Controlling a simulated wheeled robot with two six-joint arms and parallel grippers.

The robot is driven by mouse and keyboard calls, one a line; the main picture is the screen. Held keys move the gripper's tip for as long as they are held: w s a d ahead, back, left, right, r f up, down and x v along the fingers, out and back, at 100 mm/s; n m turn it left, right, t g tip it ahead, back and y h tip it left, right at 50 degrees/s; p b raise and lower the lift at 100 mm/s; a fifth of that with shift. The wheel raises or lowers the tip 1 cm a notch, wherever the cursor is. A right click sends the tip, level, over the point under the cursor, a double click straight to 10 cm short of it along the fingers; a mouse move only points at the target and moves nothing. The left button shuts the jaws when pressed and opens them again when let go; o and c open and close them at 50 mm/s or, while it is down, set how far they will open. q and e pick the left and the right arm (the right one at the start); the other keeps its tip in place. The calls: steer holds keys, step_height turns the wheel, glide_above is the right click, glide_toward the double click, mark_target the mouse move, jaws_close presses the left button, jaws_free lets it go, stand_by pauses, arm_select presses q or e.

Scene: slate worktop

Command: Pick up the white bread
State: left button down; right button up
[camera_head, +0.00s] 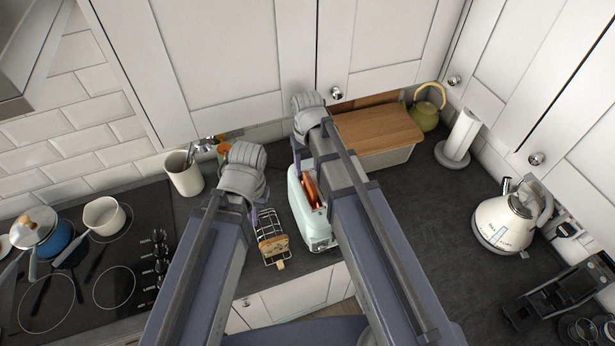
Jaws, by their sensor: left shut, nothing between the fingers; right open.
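A pale tan bread slice with a brown crust (274,246) stands in a wire toast rack (266,222) near the worktop's front edge. I cannot tell for sure which slice is the white bread. My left gripper (264,194) is shut and empty, just behind the rack. My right gripper (297,165) is open and empty, above the toaster's back end. My wrists and arms hide much of both grippers and part of the toaster.
The hob at left holds a blue pot (57,236) and a cream pan (104,216). A utensil crock (184,174) stands behind. A wooden-lidded bread bin (380,131), paper towel (459,138), kettle (504,220) and black coffee machine (565,295) stand right. Worktop between toaster and kettle is clear.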

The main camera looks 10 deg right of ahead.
mark_target(309, 179)
steer(key=shift+w, duration=0.2)
steer(key=shift+s+f+b, duration=0.15)
steer(key=shift+f+b, duration=0.2)
steer(key=shift+b, duration=0.15)
step_height(309, 179, down, 2)
steer(key=shift+b, duration=0.9)
steer(key=shift+d+f, duration=0.1)
steer(key=shift+f, duration=0.1)
steer(key=f+b, duration=0.4)
steer(key=b, duration=0.1)
steer(key=shift+d+f, duration=0.25)
steer(key=shift+f, duration=0.1)
steer(key=shift+r, duration=0.1)
steer(key=shift+c, duration=0.4)
jaws_close()
